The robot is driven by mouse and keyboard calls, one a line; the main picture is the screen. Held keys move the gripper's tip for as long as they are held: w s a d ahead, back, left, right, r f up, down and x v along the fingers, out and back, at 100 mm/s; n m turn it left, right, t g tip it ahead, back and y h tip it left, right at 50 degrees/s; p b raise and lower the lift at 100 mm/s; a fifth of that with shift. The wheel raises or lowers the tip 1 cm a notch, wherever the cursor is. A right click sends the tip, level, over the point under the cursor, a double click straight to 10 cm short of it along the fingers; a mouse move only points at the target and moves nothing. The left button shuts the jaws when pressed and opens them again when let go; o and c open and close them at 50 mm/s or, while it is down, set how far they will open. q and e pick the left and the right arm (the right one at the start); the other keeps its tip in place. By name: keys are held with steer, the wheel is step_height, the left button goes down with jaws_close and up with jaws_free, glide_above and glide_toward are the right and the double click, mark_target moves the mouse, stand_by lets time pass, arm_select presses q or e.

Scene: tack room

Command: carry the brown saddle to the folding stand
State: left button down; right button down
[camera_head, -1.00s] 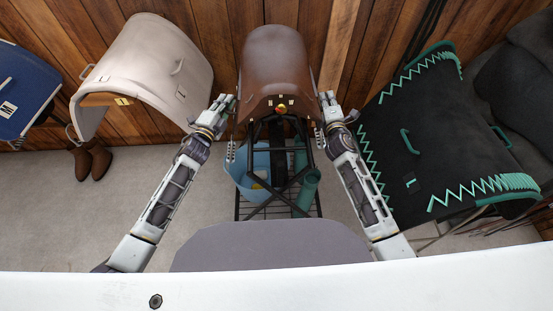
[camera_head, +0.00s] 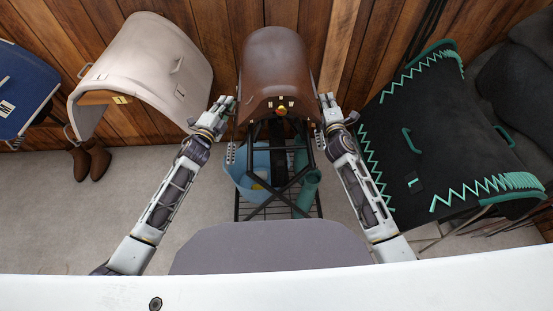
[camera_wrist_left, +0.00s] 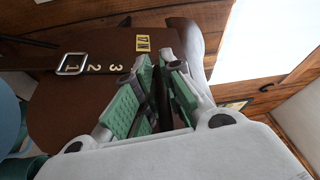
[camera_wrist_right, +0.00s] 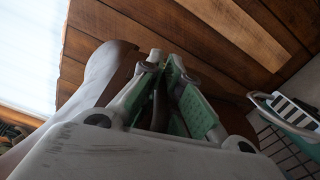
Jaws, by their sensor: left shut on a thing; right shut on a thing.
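The brown saddle (camera_head: 274,62) is in the upper middle of the head view, over the black folding stand (camera_head: 276,188) with crossed legs. I cannot tell whether its weight rests on the stand. My left gripper (camera_head: 229,103) is shut on the saddle's left front side, and my right gripper (camera_head: 328,102) on its right front side. In the left wrist view the saddle (camera_wrist_left: 65,125) shows a buckled strap and a small yellow label beside the shut fingers. In the right wrist view the fingers (camera_wrist_right: 165,95) are shut, and what they grip is mostly hidden.
A blue bucket (camera_head: 248,180) and a teal roll (camera_head: 307,188) stand under the saddle. A cream saddle (camera_head: 150,60) is to the left, with brown boots (camera_head: 90,160) below. A wooden wall (camera_head: 340,50) stands behind.

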arm_select(q)
steer(key=shift+d+f+b, duration=0.15)
steer(key=shift+d+b, duration=0.1)
steer(key=shift+b, duration=0.2)
arm_select(e)
steer(key=shift+a+f, duration=0.25)
steer(key=shift+a, duration=0.1)
arm_select(q)
steer(key=c, duration=1.8)
jaws_free()
steer(key=shift+f, duration=0.25)
steer(key=shift+c, duration=0.2)
arm_select(e)
steer(key=c, duration=1.9)
jaws_free()
steer(key=shift+f, duration=0.25)
steer(key=shift+c, duration=0.2)
arm_select(q)
steer(key=o, duration=0.3)
steer(key=shift+s, duration=0.15)
arm_select(e)
steer(key=o, duration=0.3)
steer(key=shift+s+d+r, duration=0.1)
steer(key=shift+r, duration=0.05)
arm_select(q)
steer(key=shift+a, duration=0.1)
steer(key=shift+s, duration=0.1)
